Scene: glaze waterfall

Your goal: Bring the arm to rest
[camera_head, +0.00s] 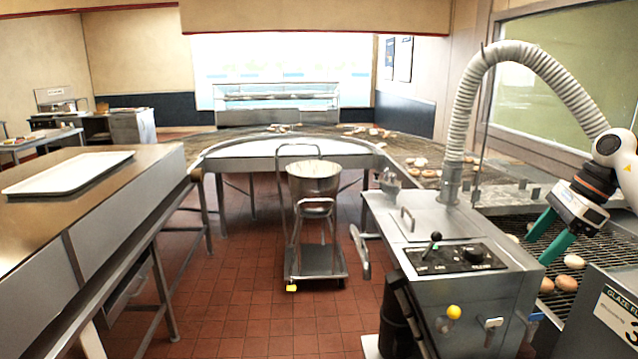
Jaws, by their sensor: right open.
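My right arm comes in from the right edge. Its gripper (549,238) has green fingers pointing down and to the left, spread apart with nothing between them. I cannot tell how high the fingertips are above the belt. My left gripper is not in view.
A pot (314,182) stands on a cart. A white tray (68,172) lies on the left counter.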

